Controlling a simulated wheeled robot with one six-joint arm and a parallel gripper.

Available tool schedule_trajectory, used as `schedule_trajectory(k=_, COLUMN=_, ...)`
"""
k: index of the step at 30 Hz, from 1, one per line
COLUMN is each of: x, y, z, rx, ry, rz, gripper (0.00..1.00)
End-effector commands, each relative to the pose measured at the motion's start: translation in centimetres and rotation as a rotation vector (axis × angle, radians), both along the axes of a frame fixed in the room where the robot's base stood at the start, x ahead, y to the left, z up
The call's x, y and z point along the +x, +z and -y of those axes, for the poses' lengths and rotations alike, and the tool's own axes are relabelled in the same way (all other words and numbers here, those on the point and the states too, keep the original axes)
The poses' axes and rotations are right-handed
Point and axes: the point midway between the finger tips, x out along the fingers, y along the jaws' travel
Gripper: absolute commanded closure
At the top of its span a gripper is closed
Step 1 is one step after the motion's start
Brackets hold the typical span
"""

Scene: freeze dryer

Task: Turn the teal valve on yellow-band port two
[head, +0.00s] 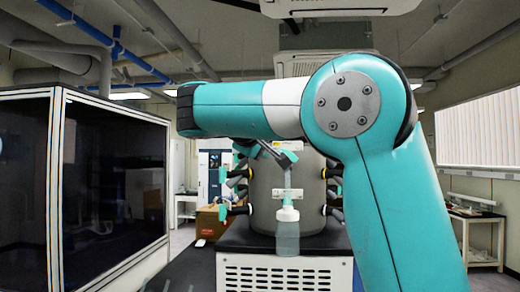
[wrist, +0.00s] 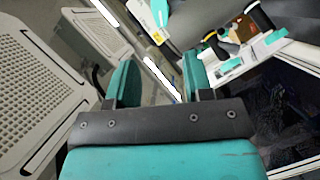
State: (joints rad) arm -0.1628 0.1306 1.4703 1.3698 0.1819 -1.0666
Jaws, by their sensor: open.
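The grey drum (head: 268,190) of the freeze dryer stands mid-picture in the head view, with several black ports and teal valves around it. A clear bottle (head: 286,235) hangs at the front port under a teal valve (head: 288,196). My arm hides part of the drum's top and right side. In the wrist view my gripper (wrist: 160,80) is open with nothing between its fingers. Teal valve parts (wrist: 230,66) and a port with a yellow band (wrist: 246,22) show at the upper right, apart from the fingers. I cannot tell which port is number two.
A dark-windowed cabinet (head: 110,180) stands at the left. The vented white base (head: 285,275) carries the drum, and a cardboard box (head: 210,222) lies behind at left. Vent grilles (wrist: 38,85) fill the left of the wrist view. A side table (head: 478,222) is at far right.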

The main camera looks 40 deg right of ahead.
Motion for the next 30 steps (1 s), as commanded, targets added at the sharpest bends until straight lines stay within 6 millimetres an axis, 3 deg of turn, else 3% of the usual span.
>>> schedule_trajectory(k=2, x=-0.4, y=0.6, z=-1.5, rx=0.001, ry=0.005, rz=-0.003, gripper=0.53)
schedule_trajectory(k=12, x=-1.2, y=1.1, z=-3.3, rx=0.002, ry=0.000, rz=-0.005, gripper=0.53)
schedule_trajectory(k=30, x=-1.4, y=0.7, z=-3.6, rx=0.000, ry=-0.001, rz=-0.001, gripper=0.53)
